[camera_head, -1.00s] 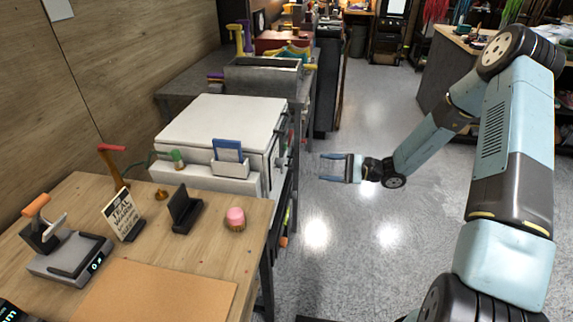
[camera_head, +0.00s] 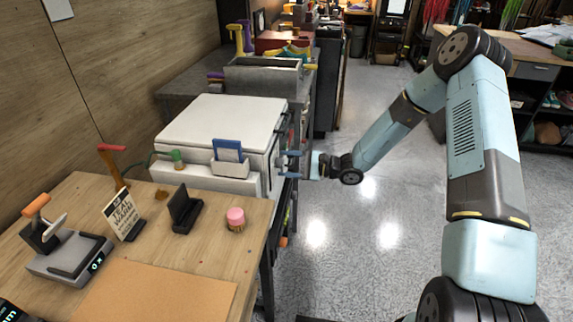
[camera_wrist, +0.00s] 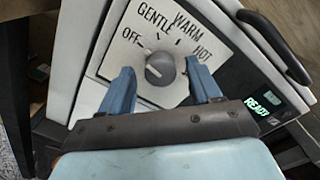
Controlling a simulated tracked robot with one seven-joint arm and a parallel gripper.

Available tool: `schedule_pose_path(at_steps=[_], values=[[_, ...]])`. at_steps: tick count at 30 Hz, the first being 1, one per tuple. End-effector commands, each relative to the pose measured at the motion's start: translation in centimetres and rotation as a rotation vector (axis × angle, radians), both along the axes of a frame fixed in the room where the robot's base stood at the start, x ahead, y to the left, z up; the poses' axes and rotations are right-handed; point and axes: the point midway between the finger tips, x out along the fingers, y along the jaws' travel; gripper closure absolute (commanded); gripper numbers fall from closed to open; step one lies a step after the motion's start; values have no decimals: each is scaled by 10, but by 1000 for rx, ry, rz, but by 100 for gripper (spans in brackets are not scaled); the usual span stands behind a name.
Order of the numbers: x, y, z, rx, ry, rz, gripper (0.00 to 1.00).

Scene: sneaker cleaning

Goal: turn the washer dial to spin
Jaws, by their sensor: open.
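The washer (camera_head: 222,125) is a white box beside the wooden counter in the head view, its front facing right. In the wrist view its grey dial (camera_wrist: 160,68) sits on a white plate (camera_wrist: 118,62) with the labels OFF, GENTLE, WARM and HOT visible; no spin label can be read. The white pointer mark on the dial appears to point up and left, between OFF and GENTLE. My gripper (camera_wrist: 162,88) is open, its two blue fingers on either side of the dial and a little below it. I cannot tell whether they touch it. In the head view my gripper (camera_head: 292,164) is at the washer front.
A green READY display (camera_wrist: 262,104) and a dark handle (camera_wrist: 275,45) are right of the dial. The wooden counter (camera_head: 205,265) holds a pink-topped jar (camera_head: 236,219), a black stand (camera_head: 184,210) and a sign (camera_head: 122,214). The floor (camera_head: 365,225) right of the washer is clear.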

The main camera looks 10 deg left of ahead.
Motion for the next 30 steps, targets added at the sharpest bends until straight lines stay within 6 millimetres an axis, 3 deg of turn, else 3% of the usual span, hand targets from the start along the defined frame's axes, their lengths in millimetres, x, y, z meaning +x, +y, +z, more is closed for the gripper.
schedule_pose_path(at_steps=[10, 27, 30], values=[[0, 3, 0, 0, 0, 0, 37], [0, 2, 0, -1, 0, -1, 92], [0, 2, 0, -1, 1, -1, 93]])
